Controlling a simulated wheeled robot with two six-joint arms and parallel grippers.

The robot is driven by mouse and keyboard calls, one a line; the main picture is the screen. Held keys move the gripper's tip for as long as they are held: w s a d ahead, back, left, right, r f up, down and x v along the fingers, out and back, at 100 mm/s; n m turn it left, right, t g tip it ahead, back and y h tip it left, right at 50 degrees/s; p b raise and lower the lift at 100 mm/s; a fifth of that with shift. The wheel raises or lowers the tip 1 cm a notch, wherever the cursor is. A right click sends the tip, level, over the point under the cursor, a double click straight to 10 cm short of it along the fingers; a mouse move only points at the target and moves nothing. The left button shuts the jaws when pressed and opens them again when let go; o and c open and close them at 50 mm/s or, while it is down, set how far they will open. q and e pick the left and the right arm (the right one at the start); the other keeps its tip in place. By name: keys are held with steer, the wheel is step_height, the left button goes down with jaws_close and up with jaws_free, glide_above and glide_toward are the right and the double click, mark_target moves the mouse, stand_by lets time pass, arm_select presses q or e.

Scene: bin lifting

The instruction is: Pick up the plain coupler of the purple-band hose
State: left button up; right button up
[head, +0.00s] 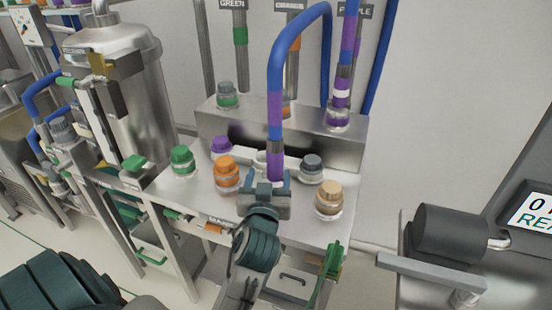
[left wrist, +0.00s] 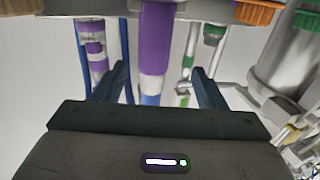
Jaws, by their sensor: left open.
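The purple-band hose (head: 276,85) is blue and arches over the bench. Its near end hangs down to a plain purple coupler (head: 275,162) with a grey ring above it. Its far end, with a white band (head: 342,95), stands at the back ledge under the PURPLE label. My left gripper (head: 268,180) is open at the plain coupler's lower part, which it partly hides. In the left wrist view the plain coupler (left wrist: 155,35) stands between the spread fingers of the left gripper (left wrist: 158,70), with gaps on both sides. My right gripper is out of view.
Orange (head: 227,172), green (head: 183,160), purple (head: 221,146), grey (head: 312,167) and tan (head: 329,198) caps stand close around on the steel bench. A steel tank (head: 125,90) stands at left. A dark cylinder (head: 450,232) is on a separate bench at right.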

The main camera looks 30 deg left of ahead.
mark_target(271, 162)
arm_select(q)
steer(key=x, duration=0.2)
steer(key=p+x, duration=0.1)
steer(key=x, duration=0.1)
steer(key=shift+r, duration=0.3)
steer(key=shift+w+a, duration=0.15)
steer(key=shift+w, duration=0.15)
steer(key=p+x, duration=0.1)
steer(key=x, duration=0.1)
steer(key=p+x, duration=0.1)
steer(key=x, duration=0.1)
steer(key=shift+w+d, duration=0.3)
steer(key=shift+w+a, duration=0.2)
steer(key=shift+w, duration=0.1)
steer(key=shift+w+a+f, duration=0.1)
steer(key=shift+w, duration=0.05)
steer(key=c, duration=1)
steer(key=shift+c, duration=1.3)
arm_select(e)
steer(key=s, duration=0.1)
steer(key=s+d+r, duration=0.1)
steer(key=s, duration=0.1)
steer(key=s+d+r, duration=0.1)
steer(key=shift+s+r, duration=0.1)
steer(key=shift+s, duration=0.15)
